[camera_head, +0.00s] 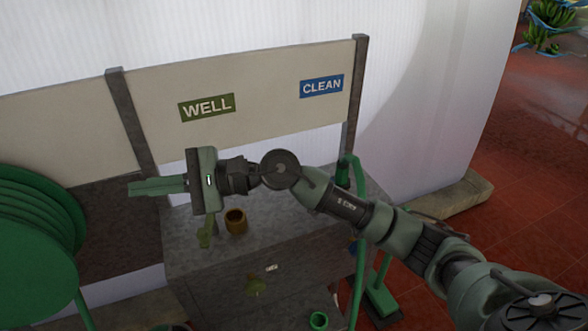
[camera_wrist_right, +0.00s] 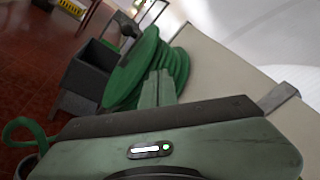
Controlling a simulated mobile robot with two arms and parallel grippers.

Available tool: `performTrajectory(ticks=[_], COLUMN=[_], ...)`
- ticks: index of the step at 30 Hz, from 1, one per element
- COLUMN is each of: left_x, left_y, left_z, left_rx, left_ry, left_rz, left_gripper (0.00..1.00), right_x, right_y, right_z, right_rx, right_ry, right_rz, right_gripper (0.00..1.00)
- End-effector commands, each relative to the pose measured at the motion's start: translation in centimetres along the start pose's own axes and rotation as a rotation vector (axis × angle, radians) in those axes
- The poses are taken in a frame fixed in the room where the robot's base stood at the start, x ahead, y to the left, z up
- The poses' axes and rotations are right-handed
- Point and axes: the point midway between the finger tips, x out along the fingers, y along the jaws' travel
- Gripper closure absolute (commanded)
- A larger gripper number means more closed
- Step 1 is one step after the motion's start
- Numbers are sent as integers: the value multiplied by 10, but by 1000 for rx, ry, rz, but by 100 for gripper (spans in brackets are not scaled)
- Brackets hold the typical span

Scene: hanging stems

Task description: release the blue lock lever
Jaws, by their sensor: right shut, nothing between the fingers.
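I cannot make out a clear blue lock lever. A small blue patch (camera_head: 354,246) shows beside the green hose on the right of the grey cabinet, partly behind my right arm; I cannot tell what it is. My right gripper (camera_head: 132,188) is shut and empty, pointing left above the area between the cabinet and the green hose reel. In the right wrist view its closed fingers (camera_wrist_right: 160,80) point at the reel. My left gripper is not in view.
The grey cabinet (camera_head: 225,275) carries a brass-coloured cup (camera_head: 236,221) and an olive-green fitting (camera_head: 205,234). Behind it stands a board with a WELL sign (camera_head: 207,107) and a blue CLEAN sign (camera_head: 321,87). The green hose reel (camera_head: 32,245) is at left; a green hose (camera_head: 359,285) runs down at right.

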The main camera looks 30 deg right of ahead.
Motion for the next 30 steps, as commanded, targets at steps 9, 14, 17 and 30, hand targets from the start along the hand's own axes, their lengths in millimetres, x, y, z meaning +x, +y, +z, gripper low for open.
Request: performTrajectory(ticks=[9,14,17,30], left_x=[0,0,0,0], left_y=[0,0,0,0], left_z=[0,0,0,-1], left_rx=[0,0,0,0], left_ry=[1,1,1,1], left_rz=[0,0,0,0], left_gripper=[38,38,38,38], right_x=[-105,-194,-238,-282], right_y=[-6,-41,-59,-76], right_z=[-125,-160,-167,-167], right_rx=[-802,-966,-996,-999], right_ry=[379,525,581,625], right_rz=[759,1116,1275,1430], right_gripper=[100,100,100,100])
